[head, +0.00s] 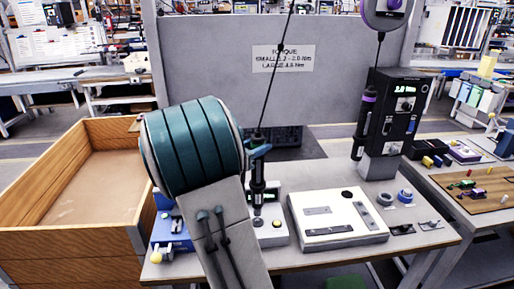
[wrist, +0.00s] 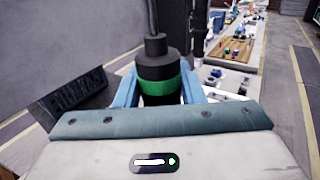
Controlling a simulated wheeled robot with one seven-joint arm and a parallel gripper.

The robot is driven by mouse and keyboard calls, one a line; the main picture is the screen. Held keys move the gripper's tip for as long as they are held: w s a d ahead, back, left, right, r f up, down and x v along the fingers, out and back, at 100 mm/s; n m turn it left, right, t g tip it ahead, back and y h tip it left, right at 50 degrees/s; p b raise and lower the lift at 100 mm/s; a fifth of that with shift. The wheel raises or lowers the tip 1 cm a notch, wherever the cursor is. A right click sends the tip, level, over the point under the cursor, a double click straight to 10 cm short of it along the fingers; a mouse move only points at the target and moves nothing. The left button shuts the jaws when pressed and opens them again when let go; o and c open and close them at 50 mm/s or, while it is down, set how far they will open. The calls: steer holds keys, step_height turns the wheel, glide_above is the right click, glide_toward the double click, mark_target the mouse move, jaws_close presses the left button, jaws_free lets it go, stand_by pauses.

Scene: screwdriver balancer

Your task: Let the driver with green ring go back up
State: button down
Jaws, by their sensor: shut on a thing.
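The driver with the green ring (head: 258,184) hangs upright on a taut, slanting cable in the head view, just right of my arm. In the wrist view its dark body and green ring (wrist: 160,79) sit between my blue fingers. My gripper (wrist: 158,92) is shut on this driver. In the head view my gripper (head: 259,151) shows only in part behind my arm. The driver's lower end is over a small grey unit with a yellow button (head: 277,224); I cannot tell whether it touches. A second driver with a purple ring (head: 365,123) hangs to the right from a balancer (head: 385,14).
A white fixture plate (head: 345,235) with dark parts lies on the workbench, right of the driver. A black controller (head: 397,105) stands behind it. A wooden bin (head: 127,205) is at the left. A grey panel (head: 215,65) with a torque label rises behind the bench.

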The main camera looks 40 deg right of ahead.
steer(key=shift+r+p, duration=0.5)
steer(key=shift+r, duration=0.5)
